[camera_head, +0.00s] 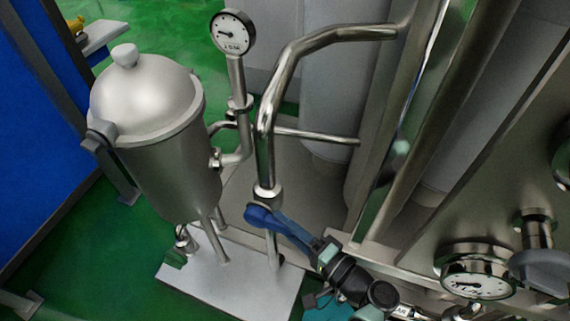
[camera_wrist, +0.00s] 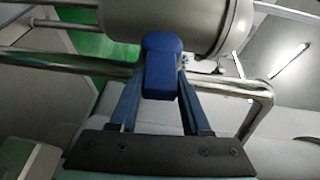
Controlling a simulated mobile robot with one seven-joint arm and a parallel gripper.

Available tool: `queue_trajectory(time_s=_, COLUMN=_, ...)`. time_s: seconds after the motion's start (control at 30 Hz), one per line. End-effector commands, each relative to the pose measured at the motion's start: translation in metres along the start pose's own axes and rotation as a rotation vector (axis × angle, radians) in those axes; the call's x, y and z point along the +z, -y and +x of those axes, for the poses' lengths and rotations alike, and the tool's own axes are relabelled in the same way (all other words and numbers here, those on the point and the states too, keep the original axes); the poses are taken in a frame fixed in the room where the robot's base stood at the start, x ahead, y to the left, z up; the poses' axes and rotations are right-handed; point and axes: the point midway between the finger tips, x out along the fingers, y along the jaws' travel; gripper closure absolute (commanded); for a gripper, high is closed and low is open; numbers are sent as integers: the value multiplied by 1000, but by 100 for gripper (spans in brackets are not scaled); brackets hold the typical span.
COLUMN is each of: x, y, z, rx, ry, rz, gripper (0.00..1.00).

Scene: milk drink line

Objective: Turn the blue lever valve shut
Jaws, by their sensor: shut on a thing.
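The blue lever (camera_head: 259,215) sits low on a vertical steel pipe, just below its collar, in the head view. In the wrist view the blue lever (camera_wrist: 161,70) stands between my two fingers, its broad face toward the camera. My gripper (camera_head: 284,222) reaches in from the lower right in the head view. In the wrist view my gripper (camera_wrist: 161,84) has a finger on each side of the lever and is shut on it. The valve body behind the lever is mostly hidden, so I cannot tell the valve's position.
A domed steel tank (camera_head: 165,140) stands left of the pipe on a pale base plate (camera_head: 225,280). A gauge (camera_head: 233,33) rises behind it. A bent steel pipe (camera_head: 330,35) and a steel frame post (camera_head: 405,120) stand close on the right. Green floor (camera_head: 110,225) is clear at left.

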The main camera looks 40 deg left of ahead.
Motion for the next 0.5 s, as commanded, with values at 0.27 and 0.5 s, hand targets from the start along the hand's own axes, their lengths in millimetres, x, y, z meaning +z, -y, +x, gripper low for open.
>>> queue_trajectory(time_s=0.27, x=1, y=-7, z=1, rx=-74, ry=3, rz=32, gripper=100)
queue_trajectory(time_s=0.5, x=1, y=-7, z=1, rx=-89, ry=3, rz=40, gripper=100)
